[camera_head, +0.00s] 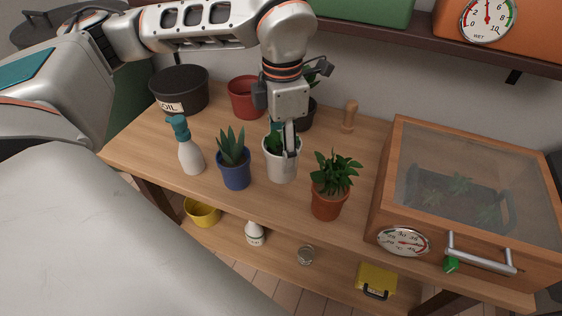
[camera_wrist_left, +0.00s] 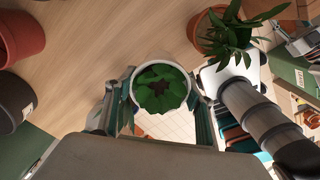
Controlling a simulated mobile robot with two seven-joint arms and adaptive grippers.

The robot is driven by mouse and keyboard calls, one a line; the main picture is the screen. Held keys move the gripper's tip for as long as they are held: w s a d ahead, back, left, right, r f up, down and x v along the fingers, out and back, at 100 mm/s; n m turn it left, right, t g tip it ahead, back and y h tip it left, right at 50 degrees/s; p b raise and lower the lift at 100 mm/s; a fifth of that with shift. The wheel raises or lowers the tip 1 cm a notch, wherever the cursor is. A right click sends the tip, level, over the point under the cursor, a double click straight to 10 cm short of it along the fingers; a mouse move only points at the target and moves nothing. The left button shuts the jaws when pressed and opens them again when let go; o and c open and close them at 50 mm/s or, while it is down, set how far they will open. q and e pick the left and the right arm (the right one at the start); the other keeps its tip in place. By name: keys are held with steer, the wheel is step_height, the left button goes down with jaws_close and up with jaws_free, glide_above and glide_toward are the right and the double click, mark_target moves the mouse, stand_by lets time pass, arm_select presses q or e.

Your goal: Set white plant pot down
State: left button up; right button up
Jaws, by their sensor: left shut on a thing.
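The white plant pot (camera_head: 283,167) with a green plant stands upright between the blue pot and the terracotta pot in the head view. My left gripper (camera_head: 290,143) reaches down from above and is shut on it. In the left wrist view the white pot (camera_wrist_left: 136,82) shows from above, its round rim between the two fingers. Its base is over the front part of the wooden bench (camera_head: 360,145); I cannot tell whether it touches the top.
A blue pot (camera_head: 236,174) and a spray bottle (camera_head: 190,155) stand to the left. A terracotta pot (camera_head: 327,204) stands close on the right. A glass-topped box (camera_head: 384,200) fills the bench's right end.

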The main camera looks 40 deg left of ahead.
arm_select(q)
step_height(320, 180, up, 13)
steer(key=p, duration=0.1)
steer(key=shift+f, duration=0.2)
